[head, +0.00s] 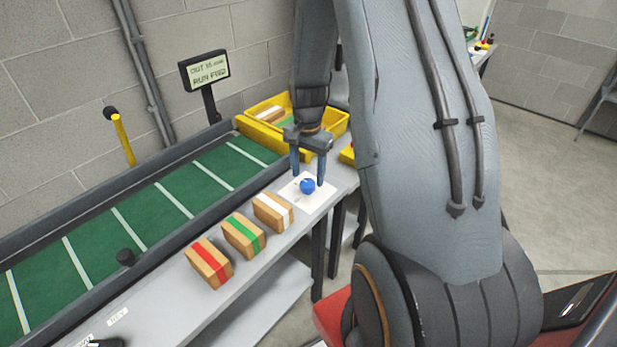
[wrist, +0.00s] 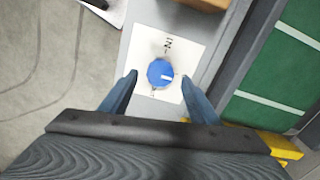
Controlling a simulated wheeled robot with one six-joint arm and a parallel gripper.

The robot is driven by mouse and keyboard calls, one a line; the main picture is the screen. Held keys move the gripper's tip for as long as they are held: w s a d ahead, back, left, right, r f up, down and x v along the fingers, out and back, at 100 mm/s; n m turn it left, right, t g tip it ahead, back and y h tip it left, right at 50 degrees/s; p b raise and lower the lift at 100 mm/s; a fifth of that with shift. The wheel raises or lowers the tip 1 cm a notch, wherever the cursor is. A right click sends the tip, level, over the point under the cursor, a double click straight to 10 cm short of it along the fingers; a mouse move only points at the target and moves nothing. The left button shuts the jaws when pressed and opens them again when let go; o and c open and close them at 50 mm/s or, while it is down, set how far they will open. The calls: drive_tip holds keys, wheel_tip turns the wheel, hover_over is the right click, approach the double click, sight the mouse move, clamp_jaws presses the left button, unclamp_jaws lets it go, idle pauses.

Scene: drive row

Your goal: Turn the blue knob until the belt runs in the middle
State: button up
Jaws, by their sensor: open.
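The blue knob (head: 308,186) sits on a white marked plate (head: 291,193) on the grey bench beside the belt. In the wrist view the knob (wrist: 161,73) shows a white pointer line toward the right, and part of the plate's lettering is readable only in bits. My gripper (head: 307,181) is open, its two blue fingers on either side of the knob and apart from it. The fingers also show in the wrist view (wrist: 157,92), pointing at the knob. The green belt (head: 140,214) with white cross stripes lies in a dark frame to the left. A display (head: 205,70) stands behind it.
Wooden blocks with a red stripe (head: 209,264), a green stripe (head: 244,236) and a white stripe (head: 273,211) stand in a row on the bench near the plate. Yellow bins (head: 328,121) are behind my gripper. A yellow lever (head: 124,140) rises beyond the belt.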

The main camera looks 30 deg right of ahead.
sight(307, 186)
drive_tip(key=shift+f+p, duration=0.3)
drive_tip(key=shift+f, duration=1.1)
drive_tip(key=c, duration=1.1)
drive_tip(key=shift+o, duration=0.2)
drive_tip(key=n, duration=0.5)
drive_tip(key=shift+w, duration=0.1)
drive_tip(key=n, duration=0.5)
drive_tip(key=shift+n, duration=0.3)
